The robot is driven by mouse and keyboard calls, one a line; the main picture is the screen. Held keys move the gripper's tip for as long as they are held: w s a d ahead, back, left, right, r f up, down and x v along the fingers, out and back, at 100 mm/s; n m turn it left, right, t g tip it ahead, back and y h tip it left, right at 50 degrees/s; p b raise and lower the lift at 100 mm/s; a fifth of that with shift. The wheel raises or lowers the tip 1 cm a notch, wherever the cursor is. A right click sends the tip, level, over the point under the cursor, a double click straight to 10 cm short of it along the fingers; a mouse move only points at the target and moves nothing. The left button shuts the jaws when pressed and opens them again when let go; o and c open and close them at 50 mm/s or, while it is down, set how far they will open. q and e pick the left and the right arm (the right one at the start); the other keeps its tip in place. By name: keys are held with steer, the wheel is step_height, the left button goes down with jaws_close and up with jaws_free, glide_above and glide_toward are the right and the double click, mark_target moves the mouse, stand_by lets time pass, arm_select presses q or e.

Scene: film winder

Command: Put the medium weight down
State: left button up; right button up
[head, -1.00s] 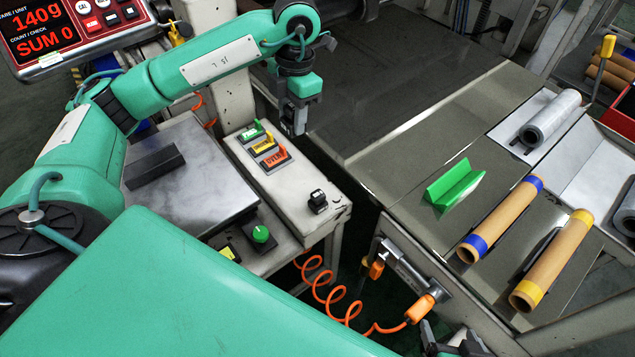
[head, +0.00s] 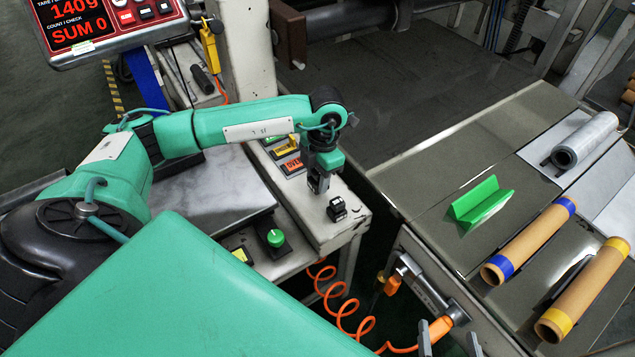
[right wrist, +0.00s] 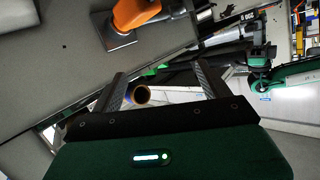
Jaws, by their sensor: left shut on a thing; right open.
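My left gripper (head: 319,182) points down over the white control box (head: 352,228), close to the small black block (head: 337,208) on its right end. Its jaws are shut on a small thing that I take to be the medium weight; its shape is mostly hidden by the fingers. I cannot tell whether it touches the box. My right gripper (head: 449,341) is open and empty at the bottom edge of the head view, low beside the bench's front. Its spread fingers also show in the right wrist view (right wrist: 161,86).
The red display (head: 95,18) reads 140g. A green V-block (head: 480,203) and two cardboard tubes (head: 530,242) (head: 585,290) lie on the right bench. A coiled orange hose (head: 340,315) hangs in the gap between.

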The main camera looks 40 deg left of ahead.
arm_select(q)
step_height(320, 180, down, 2)
arm_select(e)
steer(key=shift+w+a+r+t, duration=0.1)
steer(key=shift+w+r+t, duration=0.1)
steer(key=shift+r+t, duration=0.15)
arm_select(q)
steer(key=shift+f, duration=0.1)
steer(key=o, duration=1.3)
arm_select(e)
steer(key=shift+w+r+t, duration=0.25)
steer(key=shift+r, duration=0.05)
